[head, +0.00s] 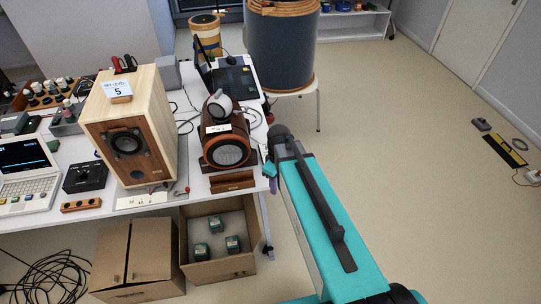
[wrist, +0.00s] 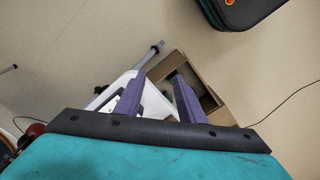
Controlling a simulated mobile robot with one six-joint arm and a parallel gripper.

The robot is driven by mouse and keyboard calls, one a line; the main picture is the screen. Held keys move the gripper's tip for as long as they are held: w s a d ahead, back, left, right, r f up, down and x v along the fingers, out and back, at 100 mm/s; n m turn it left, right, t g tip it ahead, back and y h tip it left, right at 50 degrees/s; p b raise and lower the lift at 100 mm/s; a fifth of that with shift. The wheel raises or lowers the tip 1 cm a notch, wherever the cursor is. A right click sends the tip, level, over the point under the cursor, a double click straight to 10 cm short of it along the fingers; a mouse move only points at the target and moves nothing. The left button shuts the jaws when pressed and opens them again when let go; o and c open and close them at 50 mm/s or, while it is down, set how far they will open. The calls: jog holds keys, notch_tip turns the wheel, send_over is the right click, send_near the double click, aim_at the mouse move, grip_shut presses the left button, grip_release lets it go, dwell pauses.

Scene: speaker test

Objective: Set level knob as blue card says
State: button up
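The card (head: 117,88) stands on top of the tall wooden speaker and reads "SET LEVEL 5" under a small blue header. A large grey knob (head: 219,104) sits on top of the round wooden speaker (head: 227,149), with a small white label below it. A black box (head: 85,177) with a dial stands beside the laptop; its markings are too small to read. I cannot tell for sure which is the level knob. In the wrist view my gripper (wrist: 157,92) has its two purple fingers apart, with nothing between them. It is beside the table's right edge, clear of the knobs.
The white table (head: 185,200) also holds a laptop (head: 25,180) and the tall wooden speaker (head: 135,130). Cardboard boxes (head: 138,255) stand on the floor in front, one open with green cubes inside. A blue drum (head: 281,50) stands behind. The floor at right is mostly clear.

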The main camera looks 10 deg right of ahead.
jog(key=w+r+n, duration=0.6)
jog(key=r+n, duration=0.1)
jog(key=shift+w+r+n, duration=0.25)
jog(key=shift+n, duration=0.05)
jog(key=w+r+n, duration=0.5)
jog(key=r+n, duration=0.3)
jog(key=n, duration=0.1)
jog(key=shift+r, duration=0.2)
jog(key=shift+f, duration=0.1)
jog(key=shift+f+p, duration=2.5)
jog(key=shift+f, duration=4.35)
grip_shut()
